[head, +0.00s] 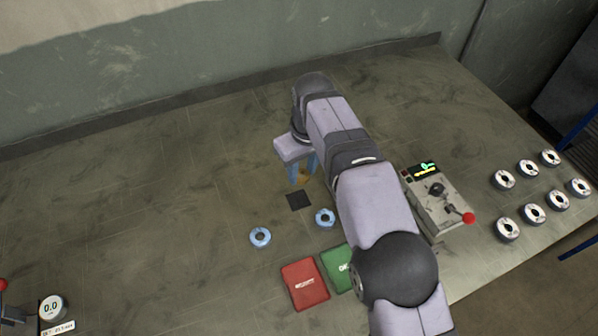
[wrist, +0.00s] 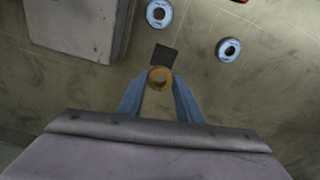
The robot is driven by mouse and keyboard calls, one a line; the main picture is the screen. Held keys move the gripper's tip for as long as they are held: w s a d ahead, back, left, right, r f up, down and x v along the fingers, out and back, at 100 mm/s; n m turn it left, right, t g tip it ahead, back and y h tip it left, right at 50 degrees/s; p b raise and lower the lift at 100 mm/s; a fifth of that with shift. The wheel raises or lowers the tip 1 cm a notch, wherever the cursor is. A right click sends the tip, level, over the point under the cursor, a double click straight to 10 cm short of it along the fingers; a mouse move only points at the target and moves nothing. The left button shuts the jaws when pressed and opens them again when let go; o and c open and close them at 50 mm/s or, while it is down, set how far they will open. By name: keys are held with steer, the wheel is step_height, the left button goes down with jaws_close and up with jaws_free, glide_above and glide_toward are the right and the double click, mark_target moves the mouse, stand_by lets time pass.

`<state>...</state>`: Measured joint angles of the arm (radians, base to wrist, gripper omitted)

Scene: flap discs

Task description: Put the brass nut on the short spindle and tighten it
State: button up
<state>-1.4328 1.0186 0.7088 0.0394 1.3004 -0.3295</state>
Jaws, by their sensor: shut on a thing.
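The brass nut (wrist: 160,78) is a small gold ring with a dark hole, seen between the tips of my gripper's blue fingers in the wrist view. In the head view only part of the nut (head: 304,179) shows, low between the fingers. My gripper (head: 303,172) is shut on the nut, close above the bench; whether the nut touches the bench I cannot tell. My gripper (wrist: 160,84) points down beside a dark square patch (head: 299,200). I cannot make out the short spindle in either view; my arm covers part of the bench.
Two blue-rimmed discs (head: 260,237) lie near the dark patch. A red pad (head: 305,284) and a green pad (head: 343,268) lie nearer the front. A grey control box (head: 440,205) with a red-knobbed lever stands right, beside several pale discs (head: 533,213).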

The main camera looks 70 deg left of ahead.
steer(key=w+d+r+m+p, duration=0.2)
steer(key=w+d+r+p, duration=0.15)
steer(key=w+r, duration=0.35)
steer(key=w+d+r+m+p, duration=0.25)
steer(key=w+d+r, duration=0.25)
steer(key=w, duration=0.4)
steer(key=shift+m+t, duration=0.3)
steer(key=shift+m, duration=0.45)
steer(key=shift+w+d+f+p, duration=0.15)
steer(key=shift+d+f+p, duration=0.4)
steer(key=shift+d+f, duration=2.2)
steer(key=shift+w+d+f+p, duration=0.15)
steer(key=shift+d+f+p, duration=0.35)
steer(key=shift+d+f, duration=2.25)
steer(key=shift+a+f, duration=0.1)
steer(key=shift+f, duration=0.05)
